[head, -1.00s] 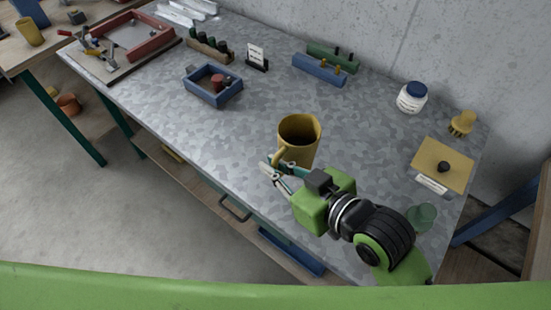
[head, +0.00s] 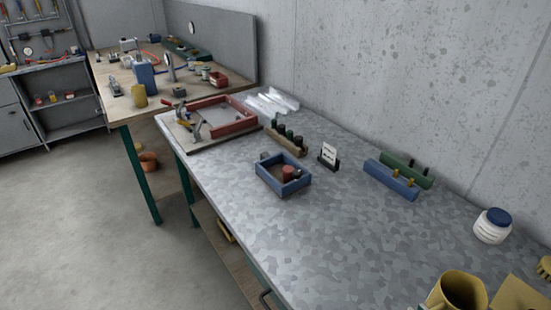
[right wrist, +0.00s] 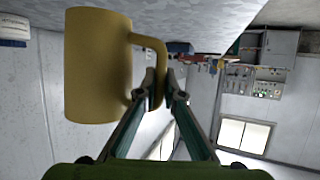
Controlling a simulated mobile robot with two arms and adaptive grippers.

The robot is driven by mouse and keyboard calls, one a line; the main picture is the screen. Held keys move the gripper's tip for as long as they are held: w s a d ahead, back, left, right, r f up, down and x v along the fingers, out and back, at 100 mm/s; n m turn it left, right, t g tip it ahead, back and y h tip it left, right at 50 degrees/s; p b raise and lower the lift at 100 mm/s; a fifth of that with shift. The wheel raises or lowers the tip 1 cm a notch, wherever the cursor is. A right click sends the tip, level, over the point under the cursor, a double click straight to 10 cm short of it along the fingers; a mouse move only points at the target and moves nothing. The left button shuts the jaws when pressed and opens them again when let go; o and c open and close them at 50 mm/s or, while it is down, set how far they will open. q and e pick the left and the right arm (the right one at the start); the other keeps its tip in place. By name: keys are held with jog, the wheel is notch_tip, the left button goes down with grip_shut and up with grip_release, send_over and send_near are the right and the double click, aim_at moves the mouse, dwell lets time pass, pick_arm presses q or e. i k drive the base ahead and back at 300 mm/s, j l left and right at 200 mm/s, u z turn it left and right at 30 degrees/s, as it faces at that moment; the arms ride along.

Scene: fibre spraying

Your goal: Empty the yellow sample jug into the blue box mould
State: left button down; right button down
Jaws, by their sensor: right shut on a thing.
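The yellow sample jug (head: 456,292) is at the bottom right of the head view, its open mouth showing and its lower part cut off. In the right wrist view the jug (right wrist: 97,65) fills the upper left. My right gripper (right wrist: 161,88) is shut on the jug's handle. I cannot tell whether the jug touches the bench. The blue box mould (head: 267,183) is an open box in the middle of the bench, with a reddish-brown round piece inside. The jug is well to its right and nearer. My left gripper is in neither current view.
Behind the mould are a wooden rack (head: 286,142) with dark knobs and a small sign (head: 328,155). Green and blue blocks (head: 390,182) with pegs lie right of it, then a white jar (head: 492,226). A red frame (head: 232,128) is left. Bare bench lies between mould and jug.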

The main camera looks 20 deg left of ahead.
aim_at(270, 168)
jog(key=i+j+z, duration=0.1)
jog(key=i+j, duration=0.15)
jog(key=j, duration=0.65)
jog(key=i+j+z, duration=0.15)
jog(key=j, duration=0.75)
jog(key=i+j+z, duration=0.1)
jog(key=j, duration=0.85)
jog(key=i+j+z, duration=0.1)
jog(key=j, duration=0.85)
jog(key=i+j+z, duration=0.15)
jog(key=j, duration=0.8)
